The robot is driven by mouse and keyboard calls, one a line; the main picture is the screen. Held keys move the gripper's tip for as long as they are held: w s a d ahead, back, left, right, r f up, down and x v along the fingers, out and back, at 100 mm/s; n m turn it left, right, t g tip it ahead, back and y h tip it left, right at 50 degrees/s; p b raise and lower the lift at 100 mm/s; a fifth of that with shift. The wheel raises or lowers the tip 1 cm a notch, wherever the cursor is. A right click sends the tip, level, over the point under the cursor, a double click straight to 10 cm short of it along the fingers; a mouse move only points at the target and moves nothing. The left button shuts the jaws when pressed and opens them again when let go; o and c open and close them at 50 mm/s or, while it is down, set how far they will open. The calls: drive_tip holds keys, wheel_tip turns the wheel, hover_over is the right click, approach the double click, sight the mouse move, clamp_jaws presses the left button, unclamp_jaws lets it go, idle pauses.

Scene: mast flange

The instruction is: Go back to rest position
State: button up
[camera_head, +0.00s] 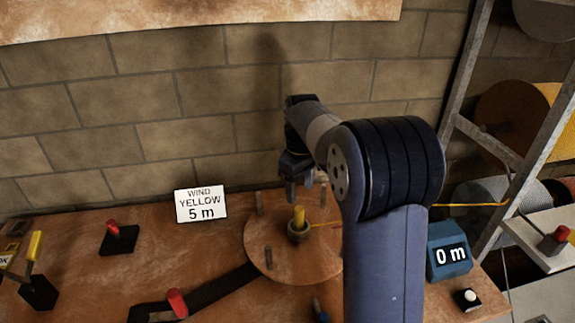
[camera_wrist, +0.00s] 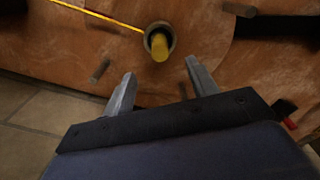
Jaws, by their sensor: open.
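My gripper (camera_head: 306,188) is above the round wooden disc (camera_head: 262,248) on the bench. In the wrist view my gripper (camera_wrist: 158,88) has its two fingers apart with nothing between them. A yellow peg (camera_head: 299,215) stands in a dark ring near the disc's middle. The peg also shows in the wrist view (camera_wrist: 159,46), just beyond the fingertips and apart from them. A yellow line (camera_head: 325,224) runs from the ring to the right and passes behind my arm.
A sign (camera_head: 201,204) reads "WIND YELLOW 5 m". A blue counter box (camera_head: 449,251) reads "0 m". A red-handled dark crank arm (camera_head: 177,302) reaches out from the disc. A metal rack (camera_head: 497,150) with spools stands right. A brick wall closes the back.

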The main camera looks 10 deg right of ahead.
sight(299, 209)
wheel_tip(299, 209, down, 10)
drive_tip(key=shift+p, duration=0.5)
drive_tip(key=shift+r+p, duration=0.1)
drive_tip(key=shift+p, duration=0.25)
drive_tip(key=shift+r+p, duration=0.65)
drive_tip(key=shift+r, duration=0.55)
drive_tip(key=shift+f, duration=0.1)
